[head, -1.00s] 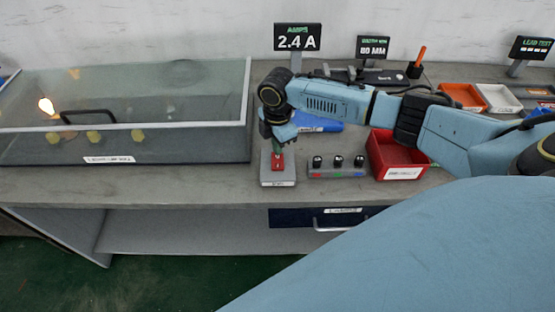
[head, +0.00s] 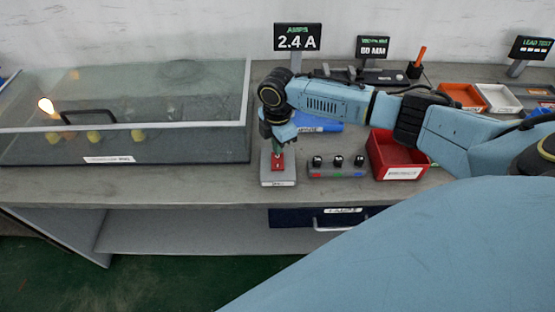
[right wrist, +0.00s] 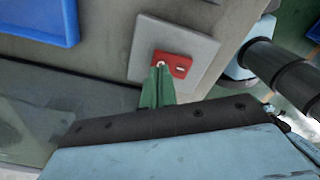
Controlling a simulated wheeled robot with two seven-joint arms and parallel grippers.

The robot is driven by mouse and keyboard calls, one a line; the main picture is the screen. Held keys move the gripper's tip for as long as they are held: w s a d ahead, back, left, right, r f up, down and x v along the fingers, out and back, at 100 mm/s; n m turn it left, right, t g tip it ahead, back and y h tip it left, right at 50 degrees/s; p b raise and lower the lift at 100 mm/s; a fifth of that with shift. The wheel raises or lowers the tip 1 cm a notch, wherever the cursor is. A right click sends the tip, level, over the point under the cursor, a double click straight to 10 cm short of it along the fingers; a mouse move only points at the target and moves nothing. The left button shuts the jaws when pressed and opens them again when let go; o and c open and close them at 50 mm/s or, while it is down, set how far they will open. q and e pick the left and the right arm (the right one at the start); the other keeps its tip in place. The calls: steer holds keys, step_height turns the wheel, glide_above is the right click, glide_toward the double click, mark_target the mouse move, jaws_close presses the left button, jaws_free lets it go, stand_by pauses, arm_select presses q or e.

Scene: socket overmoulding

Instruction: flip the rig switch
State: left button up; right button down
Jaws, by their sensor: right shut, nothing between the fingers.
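The rig switch is a red rocker (head: 278,165) on a grey box (head: 279,183) on the bench, left of centre in the head view. The red rocker also shows in the right wrist view (right wrist: 181,66), on its light grey plate (right wrist: 145,48). My right gripper (head: 277,152) points down at the rocker. In the right wrist view its green fingertips (right wrist: 160,68) are shut with nothing between them, at the rocker's left end. They look to be touching or very close to it. My left gripper is not in view.
A glass-lidded case (head: 125,146) with a lit lamp stands left of the switch. A panel with several knobs (head: 337,170) and a red bin (head: 397,161) stand right of it. An amps display (head: 297,37) reading 2.4 A stands behind. A blue tray (right wrist: 40,18) lies near.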

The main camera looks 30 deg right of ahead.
steer(key=shift+f+b, duration=0.4)
steer(key=shift+f, duration=0.55)
stand_by(0.4)
step_height(320, 180, up, 7)
steer(key=p, duration=0.8)
steer(key=shift+r, duration=0.1)
stand_by(0.4)
